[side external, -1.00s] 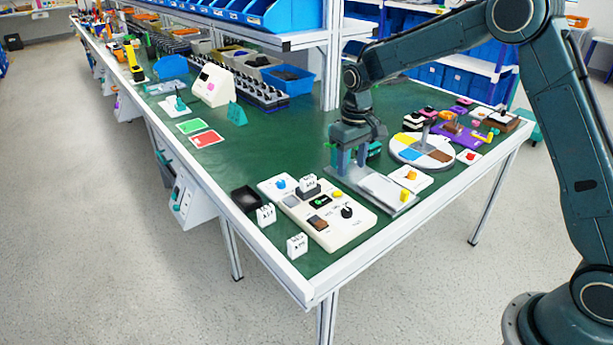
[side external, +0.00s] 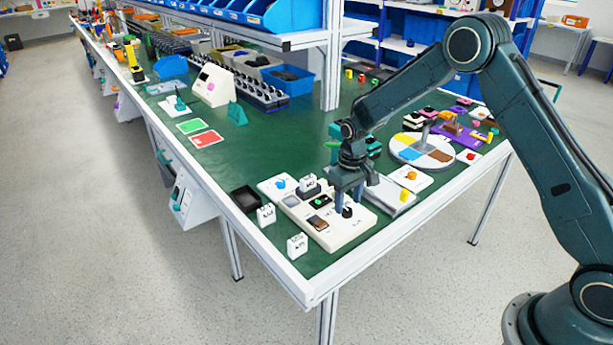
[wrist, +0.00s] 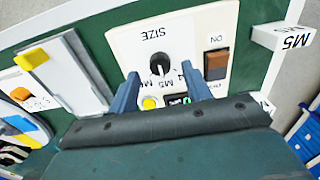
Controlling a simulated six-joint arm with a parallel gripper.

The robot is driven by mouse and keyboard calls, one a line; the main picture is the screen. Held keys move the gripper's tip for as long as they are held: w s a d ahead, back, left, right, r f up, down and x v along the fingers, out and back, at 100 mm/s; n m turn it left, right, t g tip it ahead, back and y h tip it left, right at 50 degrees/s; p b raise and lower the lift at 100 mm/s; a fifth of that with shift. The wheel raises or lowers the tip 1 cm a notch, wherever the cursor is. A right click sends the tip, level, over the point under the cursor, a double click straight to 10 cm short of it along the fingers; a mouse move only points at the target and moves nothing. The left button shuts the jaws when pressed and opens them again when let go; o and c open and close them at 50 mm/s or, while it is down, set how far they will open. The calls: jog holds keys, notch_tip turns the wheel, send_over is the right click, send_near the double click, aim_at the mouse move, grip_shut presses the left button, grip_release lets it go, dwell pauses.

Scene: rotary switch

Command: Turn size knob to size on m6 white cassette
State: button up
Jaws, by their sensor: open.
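The size knob (wrist: 160,64) is a black round knob with a pointer mark, below the upside-down word SIZE in the wrist view. It sits on the white panel (side external: 345,233), and the knob also shows in the side view (side external: 347,212). My gripper (wrist: 164,86) is open, with one blue finger on each side of the knob, apart from it in the picture. In the side view my gripper (side external: 348,205) points down over the panel at the knob. The labels near the knob are partly hidden by the fingers. I cannot tell which mark the knob points to.
A brown rocker switch (wrist: 217,63) and a yellow button (wrist: 149,103) are close to the fingers. A white M5 block (wrist: 287,38) stands beside the panel. A white plate with a yellow handle (wrist: 62,75) lies on the other side. A black tray (side external: 246,199) is nearby.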

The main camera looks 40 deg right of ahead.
jog(key=shift+f, duration=1.15)
jog(key=c, duration=1)
jog(key=shift+m, duration=0.5)
jog(key=m, duration=0.3)
jog(key=shift+m, duration=0.3)
jog(key=shift+r+m, duration=0.1)
jog(key=shift+m, duration=2.1)
